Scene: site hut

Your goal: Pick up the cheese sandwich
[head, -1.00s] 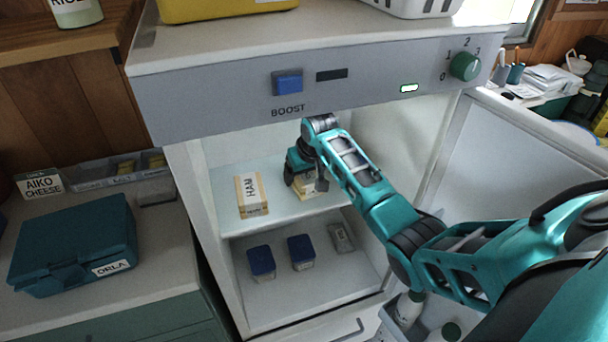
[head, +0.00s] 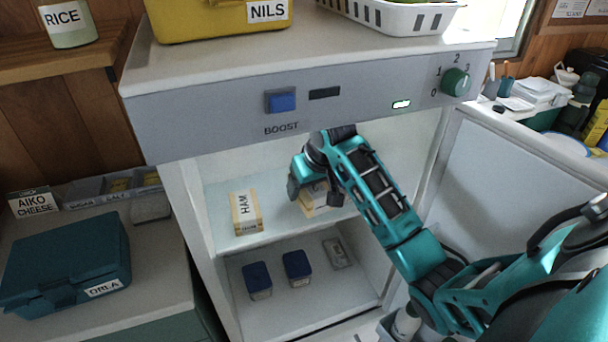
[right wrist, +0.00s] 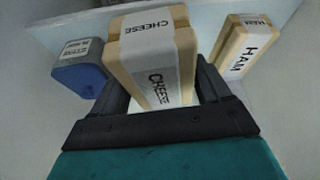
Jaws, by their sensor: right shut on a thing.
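The cheese sandwich (head: 315,203) is a pale, bread-coloured block in a white wrap, on the upper shelf area of the open fridge. In the right wrist view the cheese sandwich (right wrist: 152,70) shows the word CHEESE on two faces. My right gripper (head: 314,190) reaches into the fridge from the right and is shut on the sandwich, with one finger on each side. In the head view the gripper hides part of the sandwich. I cannot tell whether its underside touches the shelf. My left gripper is not in view.
A ham sandwich (head: 246,212) stands left of the gripper on the same shelf. Blue-lidded tubs (head: 257,280) and a small grey packet (head: 337,253) are on the lower shelf. The fridge's front panel (head: 350,100) overhangs the opening. The open door (head: 510,170) is at right.

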